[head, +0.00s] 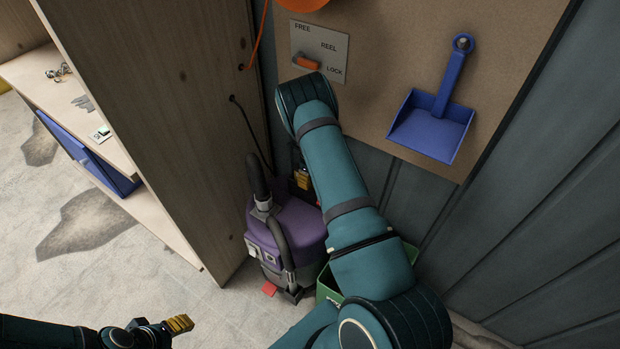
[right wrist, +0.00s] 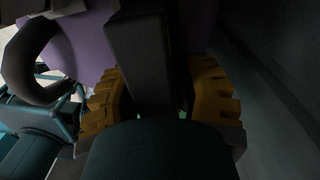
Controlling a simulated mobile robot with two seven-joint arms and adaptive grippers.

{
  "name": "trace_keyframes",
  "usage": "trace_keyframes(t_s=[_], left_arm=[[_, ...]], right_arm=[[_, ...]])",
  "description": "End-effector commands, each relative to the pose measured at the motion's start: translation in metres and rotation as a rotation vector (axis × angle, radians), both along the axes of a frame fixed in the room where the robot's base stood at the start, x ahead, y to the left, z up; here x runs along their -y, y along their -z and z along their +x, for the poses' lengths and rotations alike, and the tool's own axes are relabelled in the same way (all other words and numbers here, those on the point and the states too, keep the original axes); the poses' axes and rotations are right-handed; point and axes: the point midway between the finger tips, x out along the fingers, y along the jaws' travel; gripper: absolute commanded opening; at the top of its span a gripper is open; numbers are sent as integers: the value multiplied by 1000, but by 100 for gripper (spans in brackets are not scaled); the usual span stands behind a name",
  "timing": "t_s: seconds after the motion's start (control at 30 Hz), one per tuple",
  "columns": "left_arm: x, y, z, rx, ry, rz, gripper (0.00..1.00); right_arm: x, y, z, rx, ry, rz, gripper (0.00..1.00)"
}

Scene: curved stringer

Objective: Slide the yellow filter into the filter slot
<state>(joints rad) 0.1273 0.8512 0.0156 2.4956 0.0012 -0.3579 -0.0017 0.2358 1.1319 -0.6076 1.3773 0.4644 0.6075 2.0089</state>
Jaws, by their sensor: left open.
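A purple vacuum-like machine (head: 298,228) with dark hoses stands on the floor against the wooden panel. I see no clear yellow filter and cannot make out a filter slot. A small yellow patch (head: 4,87) at the far left edge is too cut off to identify. My right gripper (head: 303,178) is beside the upper part of the purple machine, partly hidden by my arm. In the right wrist view its yellow fingers stand apart around a dark upright bar (right wrist: 140,50); whether they touch it is unclear. My left gripper (head: 180,324) is open and low at the left, over the floor.
A green bin (head: 327,287) is partly hidden behind my right arm. A blue dustpan (head: 436,118) hangs on the board beside a FREE/REEL/LOCK plate (head: 333,48) with an orange lever. A wooden shelf (head: 65,100) stands left. The floor (head: 130,265) between is clear.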

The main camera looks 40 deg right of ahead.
Motion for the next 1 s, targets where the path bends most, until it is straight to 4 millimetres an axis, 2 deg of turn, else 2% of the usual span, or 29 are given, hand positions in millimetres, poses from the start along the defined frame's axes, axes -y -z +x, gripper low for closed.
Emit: trace_keyframes(t_s=[0.3, 0.43, 0.57, 0.8, 1.0], left_arm=[[0, -1, 0, 0, 0, 0, 53], [0, -5, -1, -1, 0, 0, 53], [0, -11, -2, -4, 0, -1, 53], [1, -23, -4, -10, 2, -2, 53], [1, -30, -6, -14, 3, -3, 53]], right_arm=[[0, -1, 0, 0, 0, 0, 48], [0, -8, 1, 1, 0, -1, 48], [1, -29, 1, 3, 0, -2, 48], [2, -80, 1, 3, 0, 0, 48], [3, -111, 1, 1, 0, -1, 48]])
